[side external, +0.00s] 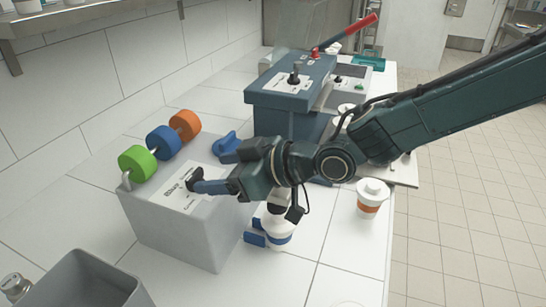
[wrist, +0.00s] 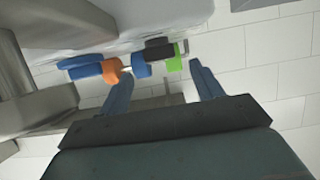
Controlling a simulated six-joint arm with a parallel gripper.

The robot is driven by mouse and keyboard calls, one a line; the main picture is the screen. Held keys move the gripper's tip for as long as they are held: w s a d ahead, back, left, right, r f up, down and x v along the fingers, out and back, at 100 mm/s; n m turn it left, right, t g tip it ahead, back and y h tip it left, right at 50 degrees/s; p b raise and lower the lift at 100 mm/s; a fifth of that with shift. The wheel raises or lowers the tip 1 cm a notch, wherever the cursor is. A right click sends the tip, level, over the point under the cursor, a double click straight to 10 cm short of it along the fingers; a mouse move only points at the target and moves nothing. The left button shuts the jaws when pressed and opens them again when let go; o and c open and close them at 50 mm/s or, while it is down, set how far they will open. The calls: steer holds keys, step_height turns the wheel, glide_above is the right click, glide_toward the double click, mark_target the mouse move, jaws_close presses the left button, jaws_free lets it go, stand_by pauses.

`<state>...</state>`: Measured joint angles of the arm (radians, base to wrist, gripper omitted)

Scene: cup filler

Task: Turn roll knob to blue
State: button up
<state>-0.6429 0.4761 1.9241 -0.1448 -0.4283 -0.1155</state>
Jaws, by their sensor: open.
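A grey box (side external: 185,235) stands on the white counter with a white label on top. A dark knob (side external: 192,181) sits on that label, and it shows as a black block in the wrist view (wrist: 160,48). Which colour it points to is unclear. Behind the box, a green roll (side external: 137,163), a blue roll (side external: 163,142) and an orange roll (side external: 185,124) stand in a row. My gripper (wrist: 160,74) is open and empty. Its blue fingers are spread to either side of the knob in the wrist view, and one finger lies close beside the knob in the side view; contact is unclear.
A dark blue machine (side external: 290,95) with a red lever (side external: 350,34) stands behind my arm. A white cup with an orange band (side external: 371,199) stands at the right. A grey bin (side external: 85,285) is at the front left. The counter front is clear.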

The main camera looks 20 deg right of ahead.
mark_target(197, 175)
steer(key=shift+x, duration=2.5)
steer(key=c, duration=1)
